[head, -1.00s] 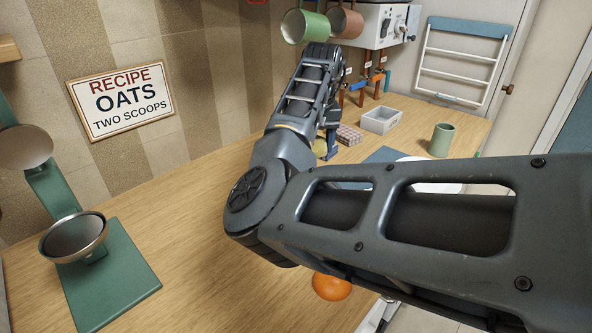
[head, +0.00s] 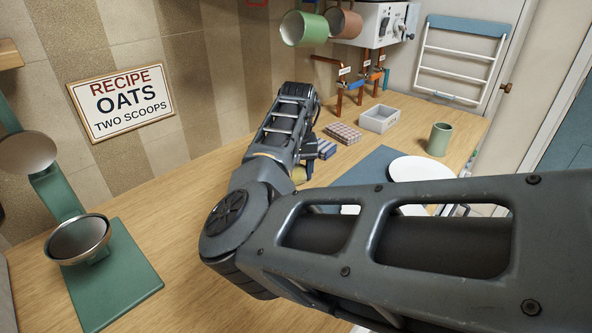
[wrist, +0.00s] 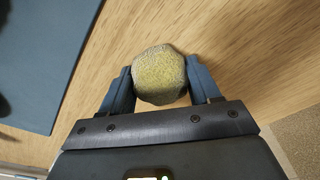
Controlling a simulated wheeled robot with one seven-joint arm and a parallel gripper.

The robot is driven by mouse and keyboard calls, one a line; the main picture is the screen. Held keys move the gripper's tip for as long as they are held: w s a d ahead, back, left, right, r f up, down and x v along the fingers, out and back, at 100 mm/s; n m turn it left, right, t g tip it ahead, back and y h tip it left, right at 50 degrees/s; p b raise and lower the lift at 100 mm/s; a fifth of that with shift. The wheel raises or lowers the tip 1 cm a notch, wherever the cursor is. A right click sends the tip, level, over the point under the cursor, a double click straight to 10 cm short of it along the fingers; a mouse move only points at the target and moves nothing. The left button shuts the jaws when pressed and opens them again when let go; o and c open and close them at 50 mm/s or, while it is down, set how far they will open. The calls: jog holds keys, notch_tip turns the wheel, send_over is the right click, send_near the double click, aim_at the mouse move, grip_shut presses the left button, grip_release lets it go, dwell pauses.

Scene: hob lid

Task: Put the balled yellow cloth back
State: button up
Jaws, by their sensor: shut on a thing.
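The balled yellow cloth (wrist: 160,72) is a rough, rounded lump between my two blue fingers in the wrist view. My gripper (wrist: 160,84) is shut on it, one finger on each side. Bare wooden counter shows behind and around the cloth, and its height above the counter is hard to tell. In the head view a small part of the yellow cloth (head: 299,174) shows beside my forearm, and my arm hides most of my gripper.
A blue-striped folded cloth (head: 326,149), a checked folded cloth (head: 343,134), a grey bin (head: 380,119) and a green cup (head: 440,139) stand beyond. A white plate (head: 420,168) lies on a blue mat (head: 368,166). A green scale (head: 105,285) is at left; counter between is clear.

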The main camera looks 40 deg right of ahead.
aim_at(297, 170)
jog(key=shift+f, duration=0.1)
jog(key=o, duration=0.9)
jog(key=shift+o, duration=0.2)
notch_tip(297, 170, up, 12)
jog(key=s+b, duration=0.1)
jog(key=shift+a, duration=0.45)
jog(key=shift+s, duration=0.1)
